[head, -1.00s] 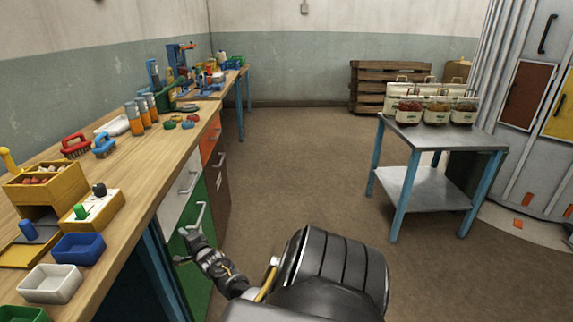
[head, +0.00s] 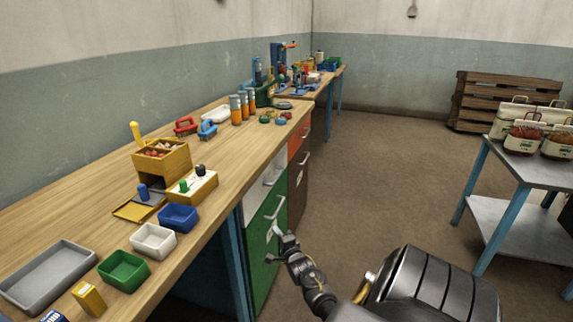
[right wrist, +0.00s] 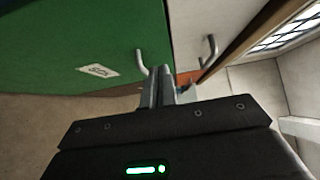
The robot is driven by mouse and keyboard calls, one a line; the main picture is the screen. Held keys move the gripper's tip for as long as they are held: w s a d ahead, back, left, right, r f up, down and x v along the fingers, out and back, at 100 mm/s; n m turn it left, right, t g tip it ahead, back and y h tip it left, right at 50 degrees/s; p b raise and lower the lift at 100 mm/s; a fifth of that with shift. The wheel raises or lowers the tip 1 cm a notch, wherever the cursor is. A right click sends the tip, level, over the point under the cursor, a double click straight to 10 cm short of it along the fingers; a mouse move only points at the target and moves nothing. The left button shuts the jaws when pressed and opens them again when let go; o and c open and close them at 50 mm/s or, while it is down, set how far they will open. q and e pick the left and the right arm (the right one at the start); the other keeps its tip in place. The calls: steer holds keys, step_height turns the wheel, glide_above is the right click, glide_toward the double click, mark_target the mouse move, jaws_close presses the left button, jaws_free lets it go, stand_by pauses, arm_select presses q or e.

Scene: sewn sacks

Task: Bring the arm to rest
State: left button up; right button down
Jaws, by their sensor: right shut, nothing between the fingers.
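My right gripper (head: 280,240) is shut and empty. In the head view it is low in the middle, at the end of my bent right arm, in front of the green cabinet door (head: 262,262) under the workbench. In the right wrist view the two fingers (right wrist: 161,84) are together, and nothing shows between them. Beyond them is the green door (right wrist: 85,50) with a white label and a metal handle (right wrist: 143,64). I cannot tell whether the fingertips touch the door or handle. My left gripper is not in view.
The workbench (head: 90,205) runs along the left wall with bins, brushes and spray cans on it. A steel table (head: 545,166) with several sacks stands right, before a wooden pallet (head: 480,102). The brown floor (head: 400,185) between is clear.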

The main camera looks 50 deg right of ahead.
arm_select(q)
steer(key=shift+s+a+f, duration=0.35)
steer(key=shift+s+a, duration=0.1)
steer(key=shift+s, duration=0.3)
arm_select(e)
steer(key=v, duration=0.4)
steer(key=shift+s+a, duration=0.25)
steer(key=shift+a, duration=0.15)
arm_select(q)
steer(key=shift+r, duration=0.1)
